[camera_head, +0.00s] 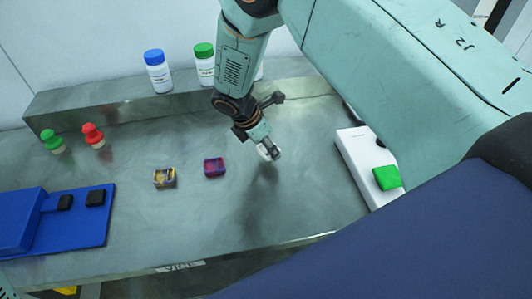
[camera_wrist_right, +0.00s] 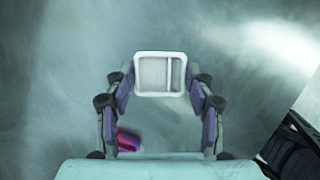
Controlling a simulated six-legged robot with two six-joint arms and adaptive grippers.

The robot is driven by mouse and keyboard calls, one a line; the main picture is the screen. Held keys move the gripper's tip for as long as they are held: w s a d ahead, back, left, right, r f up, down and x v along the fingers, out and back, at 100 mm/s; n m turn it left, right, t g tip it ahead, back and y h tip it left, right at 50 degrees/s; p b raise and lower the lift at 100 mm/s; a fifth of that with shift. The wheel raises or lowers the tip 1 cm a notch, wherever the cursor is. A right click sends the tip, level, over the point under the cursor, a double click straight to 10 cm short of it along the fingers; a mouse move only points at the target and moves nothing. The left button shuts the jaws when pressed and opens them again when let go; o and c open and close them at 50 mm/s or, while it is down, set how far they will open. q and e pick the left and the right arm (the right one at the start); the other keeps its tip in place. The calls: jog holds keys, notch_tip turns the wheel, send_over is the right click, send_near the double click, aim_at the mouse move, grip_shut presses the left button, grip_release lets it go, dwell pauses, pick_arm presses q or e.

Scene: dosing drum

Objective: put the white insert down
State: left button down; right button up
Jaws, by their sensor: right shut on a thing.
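The white insert (camera_wrist_right: 153,74) is a small square tray with a rim and an inner divider. In the right wrist view it sits between the two fingers of my right gripper (camera_wrist_right: 158,88), which is shut on it. In the head view my right gripper (camera_head: 270,153) holds the insert over the middle of the metal table, with a dark shadow on the table below it. The insert is mostly hidden by the gripper there. My left gripper is not in view.
A purple-red box (camera_head: 214,167) and a yellow-purple box (camera_head: 164,178) lie left of the gripper. Bottles (camera_head: 158,72) stand on the back ledge. Green (camera_head: 52,142) and red (camera_head: 93,136) stoppered pieces, a blue station (camera_head: 75,232) and a white device (camera_head: 358,158) flank clear table.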

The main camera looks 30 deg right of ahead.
aim_at(264, 152)
jog(key=f, duration=0.3)
jog(key=shift+s, duration=0.25)
jog(key=shift+w+a+f, duration=0.1)
jog(key=shift+w+a, duration=0.15)
jog(key=shift+d+f, duration=0.15)
jog(key=shift+f, duration=0.1)
jog(key=o, duration=0.8)
jog(key=shift+d, duration=0.1)
jog(key=shift+o, duration=1.4)
jog(key=shift+s+r, duration=0.2)
jog(key=shift+o, duration=0.4)
jog(key=shift+w, duration=0.1)
jog(key=shift+w+f, duration=0.1)
jog(key=shift+w, duration=0.05)
